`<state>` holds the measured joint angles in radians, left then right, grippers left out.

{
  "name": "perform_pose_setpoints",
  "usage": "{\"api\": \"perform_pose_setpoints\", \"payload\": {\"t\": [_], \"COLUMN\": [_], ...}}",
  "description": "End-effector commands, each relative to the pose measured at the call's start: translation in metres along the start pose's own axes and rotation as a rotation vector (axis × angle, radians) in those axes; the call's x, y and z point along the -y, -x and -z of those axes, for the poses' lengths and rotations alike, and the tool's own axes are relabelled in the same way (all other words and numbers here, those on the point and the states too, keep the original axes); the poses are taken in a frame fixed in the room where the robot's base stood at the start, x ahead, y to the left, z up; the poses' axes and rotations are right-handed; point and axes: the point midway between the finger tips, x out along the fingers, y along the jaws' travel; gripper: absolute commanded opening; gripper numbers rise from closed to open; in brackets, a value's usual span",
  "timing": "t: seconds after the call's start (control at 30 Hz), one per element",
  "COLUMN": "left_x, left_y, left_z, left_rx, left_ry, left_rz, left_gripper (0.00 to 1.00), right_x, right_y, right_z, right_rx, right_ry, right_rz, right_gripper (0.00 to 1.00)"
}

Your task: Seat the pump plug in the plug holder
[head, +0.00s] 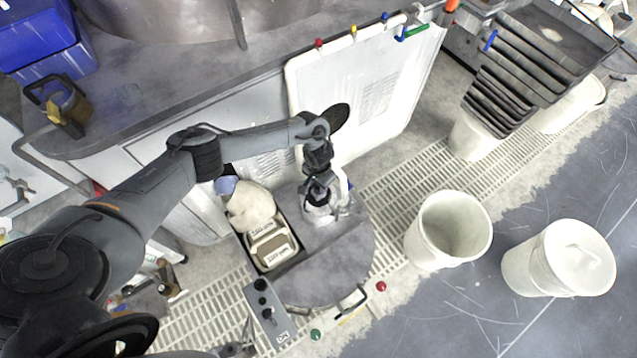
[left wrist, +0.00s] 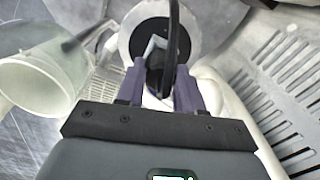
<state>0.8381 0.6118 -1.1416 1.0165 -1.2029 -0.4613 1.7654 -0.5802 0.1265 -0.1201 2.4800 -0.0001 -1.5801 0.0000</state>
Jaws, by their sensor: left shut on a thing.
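My left gripper (head: 320,192) points down over a white rounded fixture (head: 328,212) on the grey platen table. In the left wrist view the fingers of this gripper (left wrist: 158,88) are shut on a small dark-grey piece, apparently the pump plug (left wrist: 156,56), with a black cable rising from it. Beyond the fingers is a round pale-rimmed thing with a dark centre (left wrist: 160,22), which may be the plug holder. The fingers hide most of the plug, and I cannot tell whether it touches the holder. My right gripper is not clearly in view.
A tray (head: 271,246) with a cloth bag (head: 250,207) sits left of the gripper. A control box (head: 268,308) stands in front. A white panel (head: 375,80) stands behind.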

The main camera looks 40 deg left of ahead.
Motion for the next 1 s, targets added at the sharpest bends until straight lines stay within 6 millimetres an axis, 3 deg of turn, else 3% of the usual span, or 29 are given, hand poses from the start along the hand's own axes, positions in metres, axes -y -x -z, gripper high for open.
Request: {"api": "perform_pose_setpoints", "payload": {"t": [0.27, 0.3, 0.47, 0.77, 1.0], "left_x": [0.0, 0.0, 0.0, 0.0, 0.0], "left_y": [-0.007, -0.006, -0.006, -0.005, 0.019], "left_z": [0.0, 0.0, 0.0, 0.0, 0.0], "left_rx": [0.0, 0.0, 0.0, 0.0, -0.001], "left_ry": [-0.001, -0.001, -0.001, -0.001, -0.001], "left_rz": [0.0, 0.0, 0.0, 0.0, 0.0], "left_gripper": [0.05, 0.42, 0.66, 0.66, 0.66], "right_x": [0.001, 0.001, 0.002, 0.002, 0.002], "right_y": [-0.003, -0.002, -0.002, -0.001, 0.011], "right_z": [-0.001, 0.0, 0.0, 0.0, 0.004], "right_rx": [-0.001, -0.001, -0.001, -0.002, -0.001], "right_ry": [-0.003, -0.004, -0.007, -0.01, -0.009], "right_rz": [0.003, 0.003, 0.006, 0.008, 0.007], "right_gripper": [0.43, 0.43, 0.43, 0.43, 0.43]}}
